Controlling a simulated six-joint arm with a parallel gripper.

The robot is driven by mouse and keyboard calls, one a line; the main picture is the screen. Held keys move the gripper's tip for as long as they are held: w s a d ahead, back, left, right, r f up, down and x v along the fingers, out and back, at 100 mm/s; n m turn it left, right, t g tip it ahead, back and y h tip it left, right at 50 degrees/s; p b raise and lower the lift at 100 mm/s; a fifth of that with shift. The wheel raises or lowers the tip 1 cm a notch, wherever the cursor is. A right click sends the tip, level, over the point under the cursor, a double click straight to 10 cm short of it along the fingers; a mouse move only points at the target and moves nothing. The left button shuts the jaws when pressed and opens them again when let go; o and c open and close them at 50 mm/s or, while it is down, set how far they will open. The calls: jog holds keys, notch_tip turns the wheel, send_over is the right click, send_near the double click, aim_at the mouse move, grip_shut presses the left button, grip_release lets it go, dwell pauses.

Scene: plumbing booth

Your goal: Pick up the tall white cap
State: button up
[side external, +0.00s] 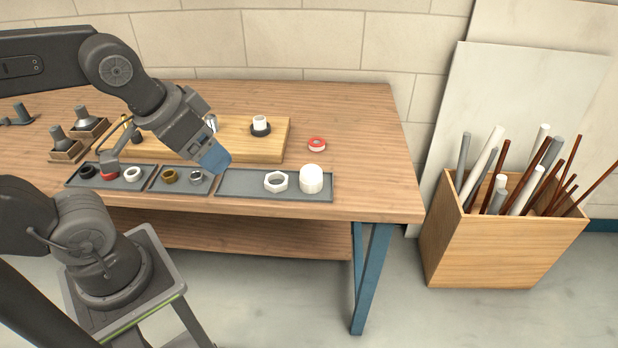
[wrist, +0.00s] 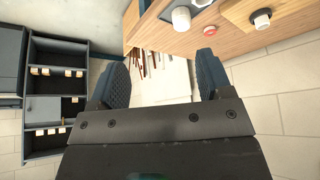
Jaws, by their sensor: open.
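The tall white cap (side external: 312,180) stands upright at the right end of the grey tray (side external: 235,190) near the table's front edge. A white hex nut (side external: 276,181) lies just left of it. The cap also shows at the top of the wrist view (wrist: 181,18), beyond the fingers. My gripper (side external: 215,158) is left of the cap, above the table and apart from it. In the wrist view my gripper (wrist: 161,62) has its two blue fingers spread, with nothing between them.
A wooden board (side external: 220,140) with a white-topped dark fitting (side external: 261,125) lies behind the tray. A red and white ring (side external: 317,144) lies behind the cap. Smaller fittings fill the left compartments. A box of pipes (side external: 500,240) stands right of the table. The tabletop right of the cap is clear.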

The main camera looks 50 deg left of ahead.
jog(key=m+g+y, duration=0.3)
jog(key=m+g, duration=0.1)
jog(key=m, duration=1.8)
send_over(311, 169)
jog(key=s+d, duration=0.1)
jog(key=d, duration=0.2)
notch_tip(311, 169, down, 10)
jog(key=shift+m, duration=0.3)
jog(key=x, duration=1.3)
jog(key=shift+s+f, duration=0.25)
jog(key=shift+f, duration=0.2)
jog(key=shift+c, duration=0.2)
jog(key=c, duration=0.6)
